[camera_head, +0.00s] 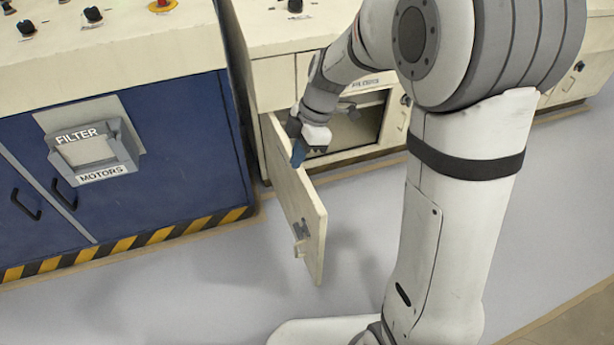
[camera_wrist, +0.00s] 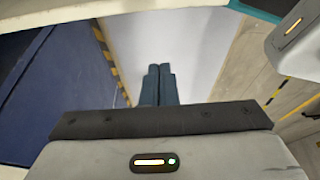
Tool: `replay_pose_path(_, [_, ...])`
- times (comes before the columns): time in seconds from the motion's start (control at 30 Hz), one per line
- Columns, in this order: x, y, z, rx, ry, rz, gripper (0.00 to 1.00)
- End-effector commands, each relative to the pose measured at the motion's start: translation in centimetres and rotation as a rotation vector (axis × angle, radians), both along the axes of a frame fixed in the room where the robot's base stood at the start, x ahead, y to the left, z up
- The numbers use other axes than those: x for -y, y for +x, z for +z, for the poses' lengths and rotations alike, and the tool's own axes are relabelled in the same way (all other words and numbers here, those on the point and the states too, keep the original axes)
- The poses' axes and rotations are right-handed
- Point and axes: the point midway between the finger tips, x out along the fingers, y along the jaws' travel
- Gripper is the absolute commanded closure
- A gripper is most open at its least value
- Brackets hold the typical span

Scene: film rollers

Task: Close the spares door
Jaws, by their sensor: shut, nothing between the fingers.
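The cream spares door (camera_head: 296,205) stands open in the head view, swung out from the cream cabinet toward the viewer. A grey latch (camera_head: 301,230) sits near its free end. The dark compartment (camera_head: 358,128) behind it is exposed, partly hidden by my arm. My gripper (camera_head: 298,153) is by the upper part of the door near its hinged side, its blue fingers overlapping the door in the picture. I cannot tell whether they touch it. In the wrist view my fingers (camera_wrist: 160,85) are together, pointing down over pale floor, with nothing between them.
A blue cabinet (camera_head: 180,160) with a grey FILTER MOTORS box (camera_head: 97,150) and striped base stands left of the door. Control knobs (camera_head: 93,14) are on the panels above. Clear grey floor (camera_head: 230,290) lies in front of the door.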

Motion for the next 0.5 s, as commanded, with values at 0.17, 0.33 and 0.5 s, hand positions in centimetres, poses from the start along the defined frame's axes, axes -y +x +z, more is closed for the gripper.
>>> replay_pose_path(0.17, [-0.8,-0.4,-2.7,-0.004,0.0,0.002,1.0])
replay_pose_path(0.33, [-2.0,-0.8,-6.4,-0.004,-0.001,0.004,1.0])
replay_pose_path(0.5, [-3.1,-1.2,-9.6,-0.004,-0.002,0.004,1.0])
